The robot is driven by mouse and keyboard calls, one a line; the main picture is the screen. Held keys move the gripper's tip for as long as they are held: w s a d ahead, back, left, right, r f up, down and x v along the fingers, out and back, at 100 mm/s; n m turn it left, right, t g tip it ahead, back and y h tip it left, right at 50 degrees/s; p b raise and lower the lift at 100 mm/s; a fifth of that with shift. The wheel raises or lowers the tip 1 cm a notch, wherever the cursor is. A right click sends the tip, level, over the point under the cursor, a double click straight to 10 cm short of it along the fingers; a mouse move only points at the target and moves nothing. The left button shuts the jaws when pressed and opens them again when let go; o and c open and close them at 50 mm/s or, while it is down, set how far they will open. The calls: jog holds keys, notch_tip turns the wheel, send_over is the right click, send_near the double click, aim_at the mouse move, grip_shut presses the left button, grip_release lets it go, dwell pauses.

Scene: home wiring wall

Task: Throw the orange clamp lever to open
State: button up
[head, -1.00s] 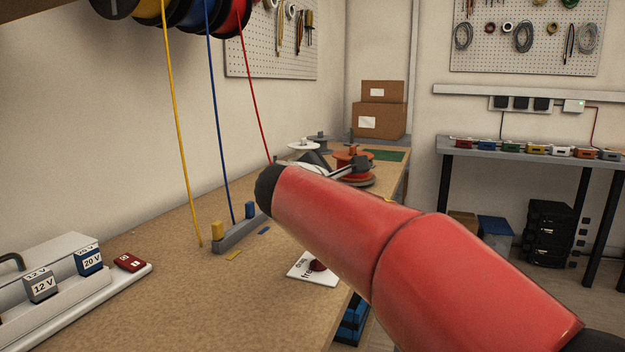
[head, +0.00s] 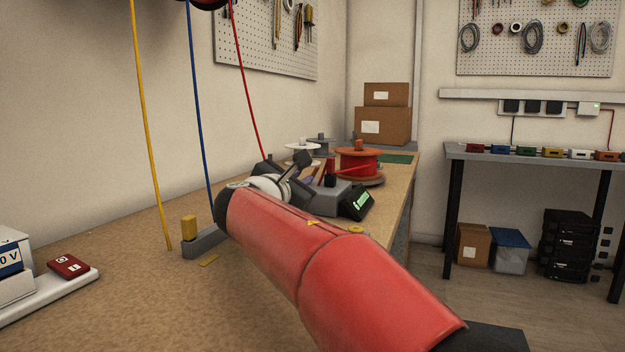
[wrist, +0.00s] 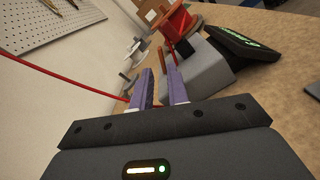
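A slim orange-brown lever (head: 322,172) stands tilted at the near left of a grey box-shaped device (head: 330,200) with a dark green-lit display. In the wrist view an orange-brown bar shows just past my fingertips, in front of the grey device body (wrist: 208,70); I take it for the clamp lever. My gripper (wrist: 160,74) has two purple fingers with a gap between them, pointed at the lever's side of the device. Nothing is clearly held. In the head view my red arm and dark wrist hide most of the fingers and the clamp's near side.
A red wire (head: 243,80) hangs beside the wrist and crosses the wrist view's left. Blue (head: 200,100) and yellow (head: 145,120) wires hang further left. A red spool (head: 358,163) stands behind the device. A red switch box (head: 70,266) lies front left.

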aim_at(315, 170)
jog(key=x, duration=0.7)
jog(key=shift+p, duration=0.3)
jog(key=shift+c, duration=0.3)
grip_shut()
